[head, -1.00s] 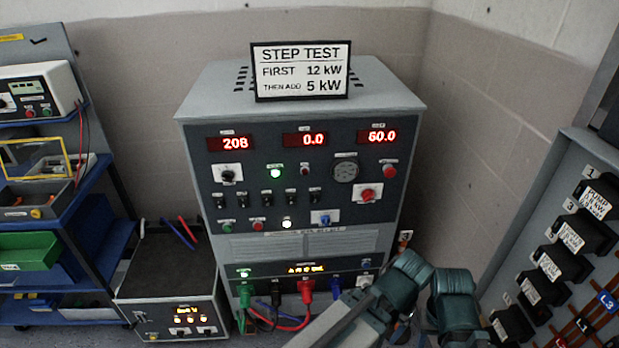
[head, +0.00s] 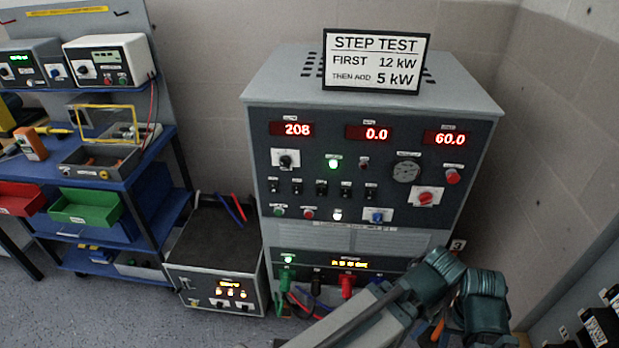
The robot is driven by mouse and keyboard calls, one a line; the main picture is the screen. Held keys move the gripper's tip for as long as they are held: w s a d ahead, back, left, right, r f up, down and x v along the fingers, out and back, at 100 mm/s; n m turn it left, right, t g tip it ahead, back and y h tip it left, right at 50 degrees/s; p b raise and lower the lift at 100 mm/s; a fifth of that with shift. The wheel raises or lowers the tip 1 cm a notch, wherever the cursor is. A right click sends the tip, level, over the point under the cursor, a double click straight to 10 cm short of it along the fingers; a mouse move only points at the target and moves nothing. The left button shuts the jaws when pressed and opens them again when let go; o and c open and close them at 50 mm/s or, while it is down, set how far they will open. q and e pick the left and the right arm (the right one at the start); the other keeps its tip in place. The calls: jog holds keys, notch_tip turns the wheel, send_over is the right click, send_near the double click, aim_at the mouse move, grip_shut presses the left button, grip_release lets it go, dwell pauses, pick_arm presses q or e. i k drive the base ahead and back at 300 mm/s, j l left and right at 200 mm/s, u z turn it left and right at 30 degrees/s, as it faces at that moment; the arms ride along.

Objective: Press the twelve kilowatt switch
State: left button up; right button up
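The grey load cabinet (head: 355,239) stands ahead, its dark front panel facing me. A row of several small black switches (head: 321,188) crosses the panel's middle; their labels are too small to read, so I cannot tell which is twelve kilowatts. Red displays above read 208 (head: 292,129), 0.0 (head: 376,133) and 60.0 (head: 446,138). A sign (head: 376,61) on top reads STEP TEST, first 12 kW, then add 5 kW. One of my arms, grey with teal joints, crosses the cabinet's lower right front. I make out neither gripper.
A blue shelf cart (head: 130,187) with instruments and bins stands at the left. A low box (head: 216,287) with lit indicators sits on the floor beside the cabinet. Green and red plugs with cables fill the cabinet's bottom edge. A breaker panel edge (head: 566,335) shows at lower right.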

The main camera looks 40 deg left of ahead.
aim_at(369, 192)
jog(key=i+j+u, duration=0.25)
jog(key=u, duration=0.25)
jog(key=i+j+u, duration=0.25)
jog(key=u, duration=0.25)
